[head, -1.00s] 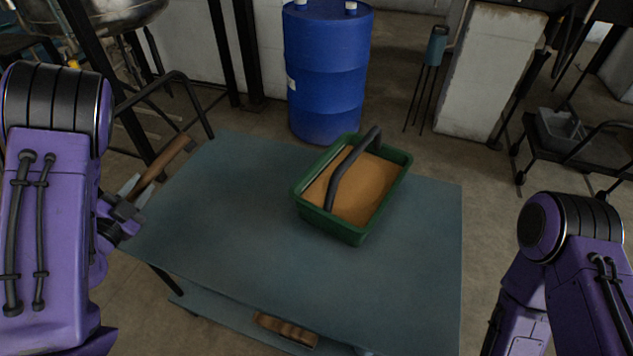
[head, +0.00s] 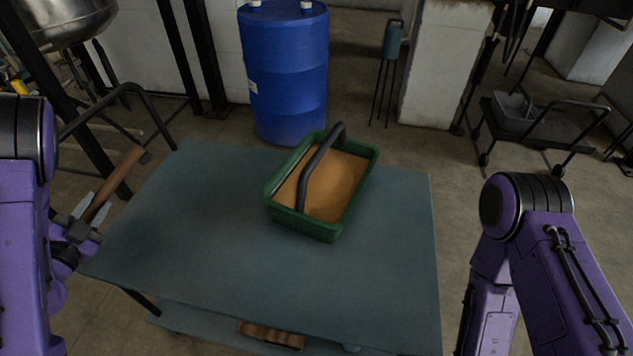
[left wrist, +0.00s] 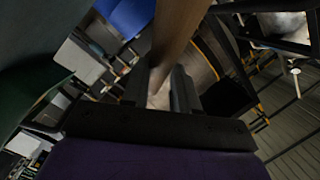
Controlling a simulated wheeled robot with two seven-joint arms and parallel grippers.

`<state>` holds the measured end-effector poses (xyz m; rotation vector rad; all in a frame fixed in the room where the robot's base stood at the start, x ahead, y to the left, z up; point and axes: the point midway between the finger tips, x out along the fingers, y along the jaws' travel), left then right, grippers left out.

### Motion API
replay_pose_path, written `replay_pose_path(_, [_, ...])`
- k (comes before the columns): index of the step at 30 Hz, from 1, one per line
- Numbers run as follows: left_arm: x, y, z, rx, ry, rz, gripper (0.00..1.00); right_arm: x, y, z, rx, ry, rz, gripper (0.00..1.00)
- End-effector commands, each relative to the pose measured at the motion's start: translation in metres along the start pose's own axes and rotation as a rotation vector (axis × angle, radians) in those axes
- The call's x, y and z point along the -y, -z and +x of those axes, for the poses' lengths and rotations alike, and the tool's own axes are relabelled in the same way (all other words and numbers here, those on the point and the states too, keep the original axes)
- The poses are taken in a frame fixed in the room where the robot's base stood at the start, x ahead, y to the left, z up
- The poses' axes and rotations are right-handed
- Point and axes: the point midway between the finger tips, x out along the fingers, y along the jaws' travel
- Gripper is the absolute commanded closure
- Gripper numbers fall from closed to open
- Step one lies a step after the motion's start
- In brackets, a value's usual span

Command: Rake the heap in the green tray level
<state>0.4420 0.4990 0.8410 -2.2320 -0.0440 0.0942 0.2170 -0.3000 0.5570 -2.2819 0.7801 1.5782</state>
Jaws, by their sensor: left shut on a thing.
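The green tray (head: 303,231) stands on the table, with a dark arched handle (head: 312,165) across it. Inside is an orange-brown heap (head: 336,187); from here its surface looks fairly smooth and I cannot tell its height well. My left gripper (head: 82,228) is at the table's left edge, well apart from the tray. It is shut on a wooden handle (head: 118,182), tilted up to the right. The handle also runs between the fingers in the left wrist view (left wrist: 176,38). Its working end is not clearly visible. My right arm shows at the right, but its gripper is hidden.
The blue-grey table (head: 225,265) is bare around the tray. A brown wooden object (head: 270,335) lies on the lower shelf. A blue barrel (head: 287,75) stands behind the table. A cart with a grey bin (head: 512,107) stands at the back right.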

Motion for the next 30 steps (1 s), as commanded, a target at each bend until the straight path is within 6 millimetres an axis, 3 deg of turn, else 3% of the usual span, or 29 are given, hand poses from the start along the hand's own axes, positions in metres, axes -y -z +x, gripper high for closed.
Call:
replay_pose_path(24, [-0.04,0.051,-0.024,-0.002,0.002,0.001,1.0,0.002,-0.003,0.012,-0.007,0.003,0.007,0.57])
replay_pose_path(30, [-0.047,0.066,-0.03,-0.002,-0.001,-0.001,1.0,0.001,0.004,-0.005,-0.007,0.004,0.006,0.57])
